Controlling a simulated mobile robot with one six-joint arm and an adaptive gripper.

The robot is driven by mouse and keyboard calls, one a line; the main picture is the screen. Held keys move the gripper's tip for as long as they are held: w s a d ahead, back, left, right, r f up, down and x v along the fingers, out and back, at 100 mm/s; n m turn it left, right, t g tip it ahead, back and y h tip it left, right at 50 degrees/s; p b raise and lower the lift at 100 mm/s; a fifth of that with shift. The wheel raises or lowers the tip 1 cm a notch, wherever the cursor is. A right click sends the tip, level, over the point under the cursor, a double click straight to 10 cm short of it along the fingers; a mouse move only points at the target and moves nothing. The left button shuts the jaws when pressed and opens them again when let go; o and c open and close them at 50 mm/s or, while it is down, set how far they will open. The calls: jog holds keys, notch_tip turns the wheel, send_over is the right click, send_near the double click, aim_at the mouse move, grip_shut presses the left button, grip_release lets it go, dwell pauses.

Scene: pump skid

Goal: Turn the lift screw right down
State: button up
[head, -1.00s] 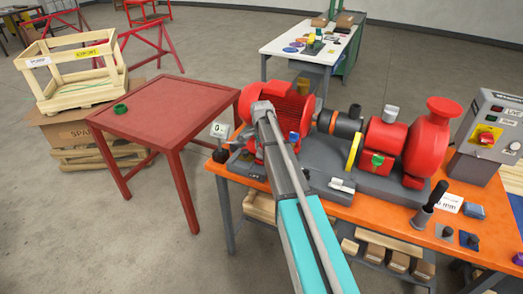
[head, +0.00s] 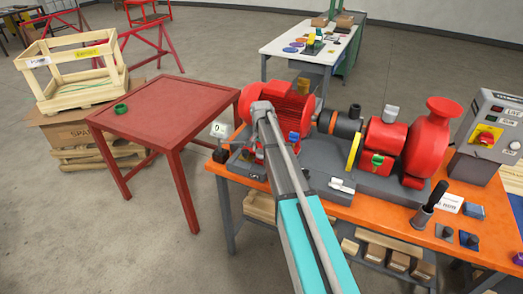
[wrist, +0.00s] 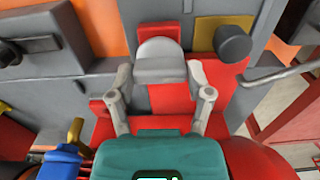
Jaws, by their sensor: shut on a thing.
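In the wrist view the fingers of my gripper (wrist: 160,78) are closed in around a grey, round-topped piece (wrist: 160,58), which looks like the head of the lift screw. The fingers and this piece hide the screw's shaft. In the head view my arm reaches over the red motor (head: 280,108), and its links hide my gripper and the screw. A small white readout (head: 218,130) beside the motor appears to show a 0; its smaller print is unreadable. A dark "LIFT" label (head: 255,176) lies at the motor's base.
The red pump (head: 430,140) and coupling parts stand right of the motor on the orange bench (head: 365,208). A control box (head: 490,128) is at the right end. A dark round knob (wrist: 233,43) is close to my fingers. A red table (head: 165,110) stands left.

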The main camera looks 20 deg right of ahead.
aim_at(261, 150)
jog(key=shift+s, duration=0.1)
dwell(0.3)
jog(key=o, duration=1.1)
jog(key=shift+o, duration=0.2)
jog(key=m, duration=0.5)
jog(key=shift+m, duration=0.4)
notch_tip(261, 150, up, 14)
jog(key=p, duration=1.4)
jog(key=s+a+f+n+b, duration=0.2)
jog(key=s+n, duration=0.2)
jog(key=s, duration=0.5)
jog(key=s+a+f+n+b, duration=0.2)
jog(key=s+n, duration=0.3)
jog(key=s, duration=0.5)
jog(key=s+a+f+n+b, duration=0.2)
jog(key=s+f+n+b, duration=0.2)
jog(key=s, duration=0.5)
jog(key=shift+s+f+n, duration=0.25)
jog(key=shift+s+n, duration=0.15)
jog(key=shift+n, duration=0.1)
jog(key=shift+a, duration=0.1)
